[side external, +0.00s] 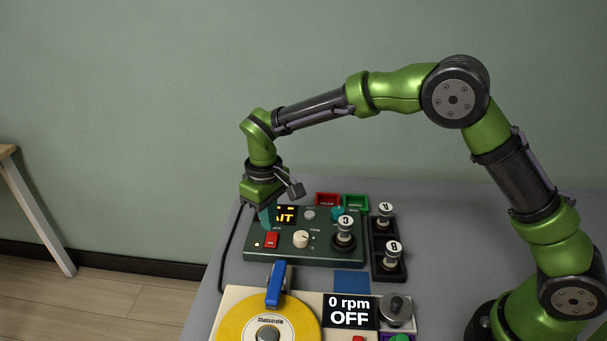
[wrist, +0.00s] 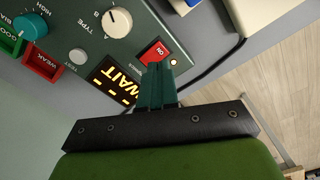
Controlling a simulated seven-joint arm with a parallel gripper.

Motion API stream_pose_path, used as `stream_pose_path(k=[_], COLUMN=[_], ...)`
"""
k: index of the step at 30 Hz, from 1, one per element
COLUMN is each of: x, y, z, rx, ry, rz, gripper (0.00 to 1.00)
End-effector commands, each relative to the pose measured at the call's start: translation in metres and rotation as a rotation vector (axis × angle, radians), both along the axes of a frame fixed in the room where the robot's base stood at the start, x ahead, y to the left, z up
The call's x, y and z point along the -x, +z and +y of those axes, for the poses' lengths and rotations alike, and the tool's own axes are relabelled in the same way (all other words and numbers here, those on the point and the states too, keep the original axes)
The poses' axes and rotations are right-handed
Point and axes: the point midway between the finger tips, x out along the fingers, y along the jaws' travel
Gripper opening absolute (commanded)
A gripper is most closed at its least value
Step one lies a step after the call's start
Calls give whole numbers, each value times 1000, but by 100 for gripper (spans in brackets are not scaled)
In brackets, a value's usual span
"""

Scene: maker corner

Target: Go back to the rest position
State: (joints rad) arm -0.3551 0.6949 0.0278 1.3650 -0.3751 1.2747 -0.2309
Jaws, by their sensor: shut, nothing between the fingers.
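My gripper (side external: 265,222) is at the left part of a dark green tester panel (side external: 345,256), with its teal fingers pointing down. In the wrist view the fingers (wrist: 157,70) are together, with nothing between them. Their tips lie close to the red rocker switch (wrist: 155,53) marked ON; I cannot tell whether they touch it. The switch also shows in the side view (side external: 271,240). The amber display (wrist: 112,80) reads WAIT and is partly hidden by the fingers.
A black holder (side external: 376,247) with knobbed pieces A (side external: 385,213) and B (side external: 392,254) stands right of the panel; piece C (side external: 345,229) is on the panel. Red (side external: 327,199) and green (side external: 355,201) trays stand behind. A turntable with a yellow disc (side external: 240,319) is in front. The space above is clear.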

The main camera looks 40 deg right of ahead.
Motion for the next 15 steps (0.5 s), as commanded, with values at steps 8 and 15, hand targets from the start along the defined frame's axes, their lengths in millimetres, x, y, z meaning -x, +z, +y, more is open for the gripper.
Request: stream_pose_path(k=[8, 15], x=[0, 0], y=[19, 21], z=[0, 0], rx=[-1, 0], ry=[-1, 0], rz=[-1, -1], gripper=[0, 0])
